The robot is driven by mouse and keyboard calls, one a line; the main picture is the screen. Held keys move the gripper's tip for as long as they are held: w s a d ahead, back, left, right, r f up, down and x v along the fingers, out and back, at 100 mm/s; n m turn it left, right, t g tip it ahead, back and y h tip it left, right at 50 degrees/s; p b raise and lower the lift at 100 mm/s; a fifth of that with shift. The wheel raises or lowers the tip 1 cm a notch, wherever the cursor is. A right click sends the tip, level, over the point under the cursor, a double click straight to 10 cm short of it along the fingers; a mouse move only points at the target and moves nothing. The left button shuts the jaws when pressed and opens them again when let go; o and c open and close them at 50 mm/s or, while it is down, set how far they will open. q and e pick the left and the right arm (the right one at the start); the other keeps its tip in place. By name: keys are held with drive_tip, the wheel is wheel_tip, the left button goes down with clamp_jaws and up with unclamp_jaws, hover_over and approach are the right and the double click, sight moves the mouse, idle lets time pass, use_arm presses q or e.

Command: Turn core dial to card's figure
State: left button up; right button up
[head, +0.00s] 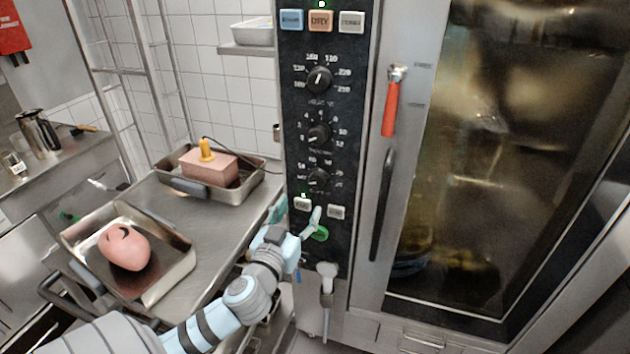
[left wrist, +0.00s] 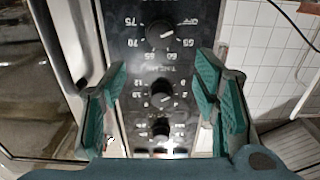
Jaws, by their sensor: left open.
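The core dial, which I take to be the lowest of the black dials (head: 318,180), is on the oven's dark panel. It also shows at the top of the upside-down left wrist view (left wrist: 160,32), with figures such as 75, 65 and 60 around it. I cannot read its setting for sure. My left gripper (head: 297,212) is just below this dial in the head view, open and empty. In the left wrist view its teal-padded fingers (left wrist: 167,92) stand apart on either side of the panel. I cannot make out a card. My right gripper is out of view.
Two more dials (head: 319,80) (head: 318,133) sit above. White buttons (head: 302,204) and a green button (head: 320,233) are near my gripper. The oven door handle (head: 381,205) is to the right. A steel table at left holds a tray with pink meat (head: 124,247) and another tray (head: 262,183).

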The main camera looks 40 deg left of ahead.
sight(316, 181)
use_arm(q)
drive_tip(key=x, duration=1.2)
drive_tip(key=shift+a+f+p, duration=0.15)
drive_tip(key=shift+p, duration=0.2)
drive_tip(key=c, duration=1.1)
